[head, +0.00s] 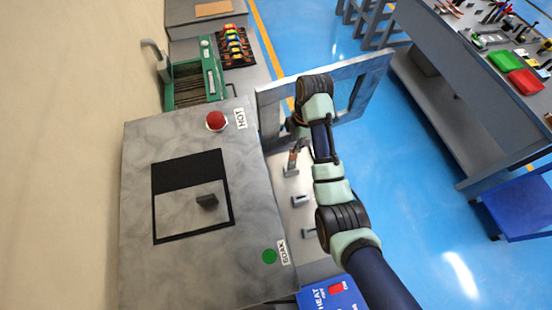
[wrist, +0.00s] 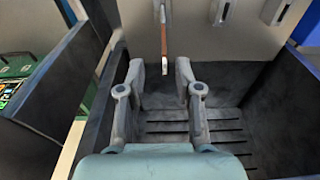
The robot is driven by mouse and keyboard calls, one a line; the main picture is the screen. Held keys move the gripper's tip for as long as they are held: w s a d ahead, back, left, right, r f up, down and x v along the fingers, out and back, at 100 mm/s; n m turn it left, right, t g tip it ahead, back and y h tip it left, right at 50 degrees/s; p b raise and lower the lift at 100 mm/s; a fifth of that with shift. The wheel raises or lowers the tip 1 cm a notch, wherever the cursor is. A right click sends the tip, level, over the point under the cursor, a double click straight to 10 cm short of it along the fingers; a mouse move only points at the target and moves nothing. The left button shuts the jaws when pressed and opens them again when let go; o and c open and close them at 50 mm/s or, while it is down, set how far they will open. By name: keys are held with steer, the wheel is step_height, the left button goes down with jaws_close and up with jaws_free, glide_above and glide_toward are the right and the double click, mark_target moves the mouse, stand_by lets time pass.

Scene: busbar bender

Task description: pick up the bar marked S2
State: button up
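A thin copper-coloured bar (wrist: 165,48) hangs upright against the light back wall in the wrist view. Its lower end shows in the gap between my fingertips, with space on both sides. I cannot read any S2 mark on it. My gripper (wrist: 160,68) is open and empty. In the head view my gripper (head: 295,150) is inside the open side of the grey cabinet (head: 185,270), partly hidden by my arm. I cannot tell how far the bar is from the fingertips in depth.
Grey holders (wrist: 222,12) without bars line the wall to the right. A slotted dark floor (wrist: 215,125) lies below, with dark side walls close by. The cabinet door (head: 370,72) stands open. A workbench (head: 450,95) is at the right.

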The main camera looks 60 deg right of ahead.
mark_target(292, 155)
step_height(292, 155, down, 3)
steer(key=shift+s+a+r, duration=0.1)
steer(key=shift+s+r, duration=0.05)
steer(key=shift+r, duration=0.05)
steer(key=shift+w+a+f, duration=0.1)
steer(key=shift+a+f, duration=0.1)
steer(key=shift+f, duration=1.1)
steer(key=shift+w+a+f, duration=0.1)
steer(key=shift+a+f, duration=0.05)
steer(key=shift+f, duration=1.15)
jaws_close()
